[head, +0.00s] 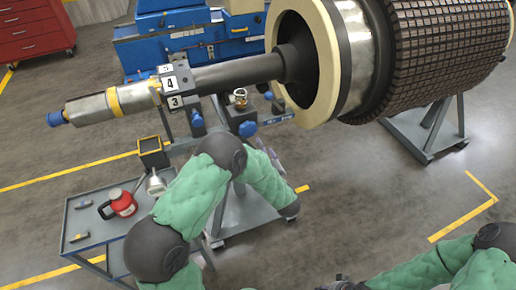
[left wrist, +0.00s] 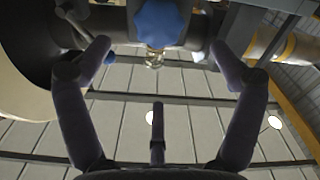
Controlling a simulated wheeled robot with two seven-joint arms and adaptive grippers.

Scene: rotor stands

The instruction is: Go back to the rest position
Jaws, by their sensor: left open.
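My left gripper (head: 272,156) is partly hidden behind my green-sleeved left forearm, close to the stand under the rotor shaft. In the left wrist view its two fingers (left wrist: 165,62) are spread apart with nothing between them. That view looks upward, with a blue knob (left wrist: 157,22) just beyond the fingers. My right arm comes in at the lower right. Only a dark part at its end shows at the bottom edge, and its fingers cannot be made out.
The rotor (head: 440,50) and its shaft (head: 240,72) lie above my left arm on grey stands (head: 425,135). A grey cart (head: 82,212) with a red canister (head: 122,203) stands left of the arm.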

